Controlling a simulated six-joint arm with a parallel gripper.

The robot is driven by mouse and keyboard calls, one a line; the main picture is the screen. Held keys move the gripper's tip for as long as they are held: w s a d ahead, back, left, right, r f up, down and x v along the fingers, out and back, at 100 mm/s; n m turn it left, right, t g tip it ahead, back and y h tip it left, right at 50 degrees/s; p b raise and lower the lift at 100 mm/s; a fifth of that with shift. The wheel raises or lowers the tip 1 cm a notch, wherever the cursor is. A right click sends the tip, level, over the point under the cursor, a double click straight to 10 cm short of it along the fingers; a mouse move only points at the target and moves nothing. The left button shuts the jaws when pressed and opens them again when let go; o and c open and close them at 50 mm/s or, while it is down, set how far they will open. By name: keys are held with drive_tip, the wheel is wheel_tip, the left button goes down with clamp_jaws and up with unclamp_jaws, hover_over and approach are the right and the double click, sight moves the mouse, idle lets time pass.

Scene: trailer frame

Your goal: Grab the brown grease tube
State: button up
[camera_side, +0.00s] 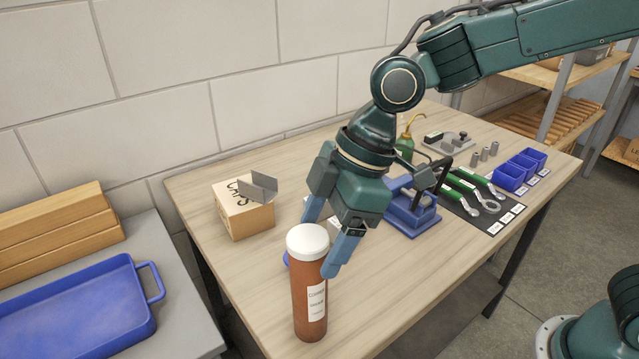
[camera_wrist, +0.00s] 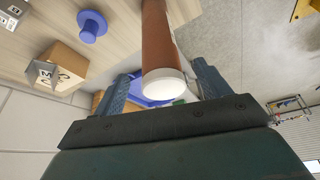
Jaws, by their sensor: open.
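The brown grease tube (camera_side: 309,290) stands upright near the front edge of the wooden table, with a white cap on top and a white label on its side. In the wrist view the tube (camera_wrist: 157,40) shows cap end nearest, its white cap (camera_wrist: 164,84) between the blue fingers. My gripper (camera_side: 325,245) is open, with one blue finger behind the cap on the left and the other just right of the tube's upper body. I cannot tell whether either finger touches the tube.
A caps box (camera_side: 243,212) with a grey bracket stands at the table's left. A blue vise (camera_side: 412,208) and a dark mat of green-handled tools (camera_side: 474,193) lie to the right, with blue bins (camera_side: 520,168) behind. A blue tray (camera_side: 80,310) sits on the grey side bench.

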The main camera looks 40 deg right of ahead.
sight(309, 290)
drive_tip(key=shift+x, duration=2.55)
drive_tip(key=shift+a, duration=0.1)
clamp_jaws()
